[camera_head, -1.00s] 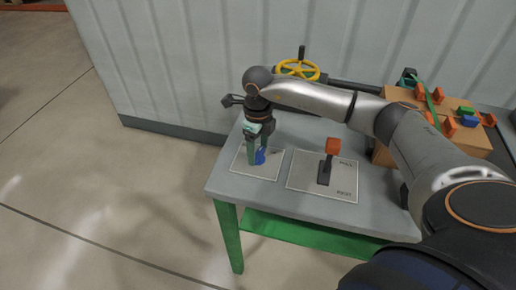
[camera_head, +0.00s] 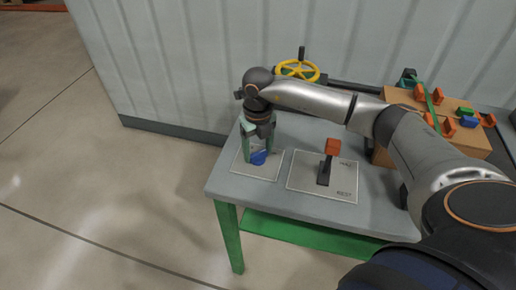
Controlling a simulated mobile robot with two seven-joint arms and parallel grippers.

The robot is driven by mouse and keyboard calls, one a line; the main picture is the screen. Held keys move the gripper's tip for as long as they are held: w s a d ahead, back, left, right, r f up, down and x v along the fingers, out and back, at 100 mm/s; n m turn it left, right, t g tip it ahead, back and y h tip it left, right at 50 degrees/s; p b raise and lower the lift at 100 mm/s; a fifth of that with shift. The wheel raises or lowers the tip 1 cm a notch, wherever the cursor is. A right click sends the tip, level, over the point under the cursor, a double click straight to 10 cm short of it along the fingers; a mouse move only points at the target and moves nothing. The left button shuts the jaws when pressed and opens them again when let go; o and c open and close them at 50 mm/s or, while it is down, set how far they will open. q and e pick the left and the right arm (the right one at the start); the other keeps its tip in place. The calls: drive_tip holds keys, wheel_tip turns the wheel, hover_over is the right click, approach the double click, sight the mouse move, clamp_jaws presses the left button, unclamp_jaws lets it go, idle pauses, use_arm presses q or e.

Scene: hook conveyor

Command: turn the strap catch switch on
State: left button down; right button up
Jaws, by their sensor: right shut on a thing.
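A small blue switch knob (camera_head: 258,158) sits on a light plate (camera_head: 262,174) at the left end of the grey table. My right gripper (camera_head: 259,155) points down over this plate with its green fingers shut on the blue knob. The fingers hide part of the knob, and any marks on its plate are too small to read. My left gripper is not in view.
An orange-topped lever (camera_head: 332,147) stands on a second plate (camera_head: 304,180) right of the knob. A yellow handwheel (camera_head: 297,70) is at the back. A cardboard-brown box (camera_head: 478,143) with a green strap and coloured clips stands at the right, behind my arm.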

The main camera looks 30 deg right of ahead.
sight(258, 153)
idle(0.3)
drive_tip(key=o, duration=1.4)
wheel_tip(258, 153, up, 12)
drive_tip(key=shift+r+b, duration=0.25)
drive_tip(key=shift+b, duration=0.3)
